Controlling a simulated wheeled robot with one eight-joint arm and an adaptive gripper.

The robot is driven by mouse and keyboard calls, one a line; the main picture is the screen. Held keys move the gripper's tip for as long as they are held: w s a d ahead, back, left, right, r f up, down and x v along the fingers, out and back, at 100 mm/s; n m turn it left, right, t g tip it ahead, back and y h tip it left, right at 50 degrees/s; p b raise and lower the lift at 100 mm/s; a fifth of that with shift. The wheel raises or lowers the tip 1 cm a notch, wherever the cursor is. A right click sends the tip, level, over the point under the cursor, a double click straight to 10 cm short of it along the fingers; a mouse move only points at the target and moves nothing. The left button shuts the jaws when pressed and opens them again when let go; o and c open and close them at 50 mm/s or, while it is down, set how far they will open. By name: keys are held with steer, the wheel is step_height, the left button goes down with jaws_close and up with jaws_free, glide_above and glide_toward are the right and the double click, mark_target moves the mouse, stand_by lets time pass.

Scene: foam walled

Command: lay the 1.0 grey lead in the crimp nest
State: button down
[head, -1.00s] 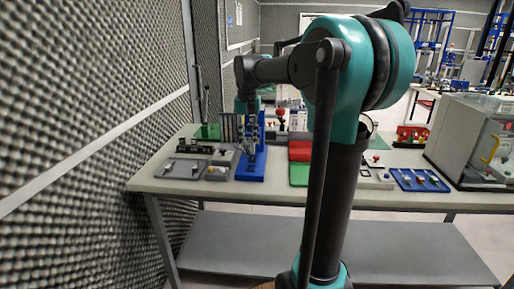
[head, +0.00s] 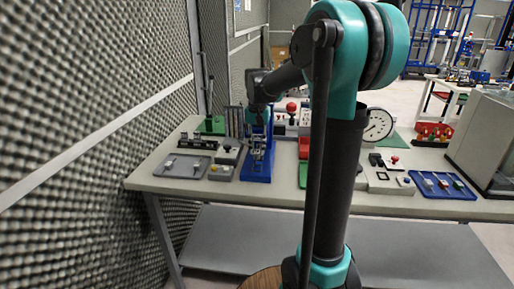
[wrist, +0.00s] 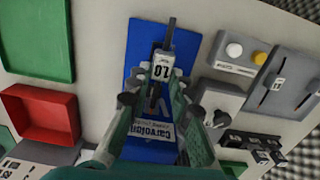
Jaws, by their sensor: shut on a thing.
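The grey lead (wrist: 160,68) has a pale body with an upside-down 1.0 mark and a thin dark end pointing away, in the wrist view. My gripper (wrist: 160,77) is shut on it, one finger on each side. It is over the blue base (wrist: 138,42) of the crimping stand. In the head view my gripper (head: 257,146) is low over the blue base (head: 257,177). The crimp nest is mostly hidden by the lead and fingers, and I cannot tell whether the lead touches it.
In the wrist view a red tray (wrist: 40,112) and green tray (wrist: 38,35) lie left. A grey box with a knob (wrist: 206,102) and a button box (wrist: 240,55) stand close right. In the head view a dial gauge (head: 376,125) and blue tray (head: 442,186) are further right.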

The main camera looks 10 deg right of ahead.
steer(key=shift+w+d, duration=0.1)
steer(key=shift+w, duration=0.5)
steer(key=shift+f+g, duration=0.3)
steer(key=shift+s+f, duration=0.1)
steer(key=shift+f, duration=1.9)
steer(key=shift+w+d, duration=0.15)
steer(key=shift+w, duration=0.3)
steer(key=shift+f, duration=0.6)
